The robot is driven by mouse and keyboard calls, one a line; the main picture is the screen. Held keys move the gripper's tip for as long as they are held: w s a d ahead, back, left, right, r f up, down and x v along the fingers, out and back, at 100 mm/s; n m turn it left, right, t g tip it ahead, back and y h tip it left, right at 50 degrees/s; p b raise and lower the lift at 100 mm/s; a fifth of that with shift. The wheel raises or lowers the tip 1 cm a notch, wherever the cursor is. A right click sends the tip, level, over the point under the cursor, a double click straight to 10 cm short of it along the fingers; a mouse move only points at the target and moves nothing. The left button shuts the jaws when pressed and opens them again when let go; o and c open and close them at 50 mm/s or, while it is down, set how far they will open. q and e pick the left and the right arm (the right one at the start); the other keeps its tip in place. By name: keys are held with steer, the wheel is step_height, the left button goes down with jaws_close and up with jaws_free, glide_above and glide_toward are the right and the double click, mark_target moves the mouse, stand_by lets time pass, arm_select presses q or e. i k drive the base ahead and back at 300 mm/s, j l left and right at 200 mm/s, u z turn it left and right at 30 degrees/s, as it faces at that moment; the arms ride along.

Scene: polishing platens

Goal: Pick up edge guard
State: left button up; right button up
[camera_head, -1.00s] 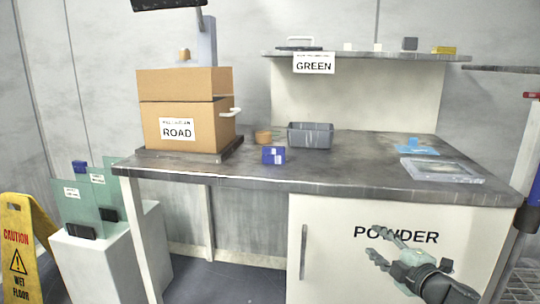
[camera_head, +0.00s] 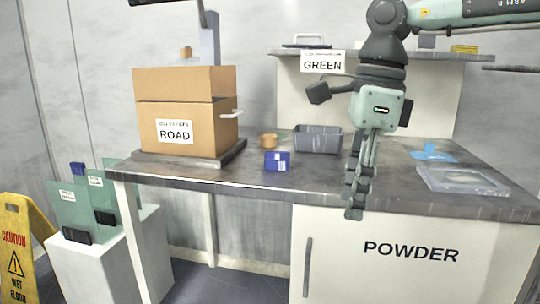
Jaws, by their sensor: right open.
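No object is labelled as the edge guard, and I cannot tell for sure which one it is. Small black pieces (camera_head: 76,236) sit at the lower edges of the green glass panes (camera_head: 68,208) on the white pedestal at the left. A small blue piece (camera_head: 78,168) shows at the top of the panes. A blue block with a white label (camera_head: 277,161) lies near the table's front edge. My right gripper (camera_head: 355,205) points down, open and empty, over the front edge of the table, right of the blue block. My left gripper is not in view.
The grey table (camera_head: 225,178) holds a cardboard box (camera_head: 205,130), a tan roll (camera_head: 268,141), a grey bin (camera_head: 318,138), a blue item (camera_head: 433,153) and a clear flat case (camera_head: 462,180). A shelf (camera_head: 290,53) runs behind. A yellow wet-floor sign (camera_head: 15,235) stands left.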

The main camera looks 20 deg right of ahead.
mark_target(274, 160)
steer(key=i, duration=1.25)
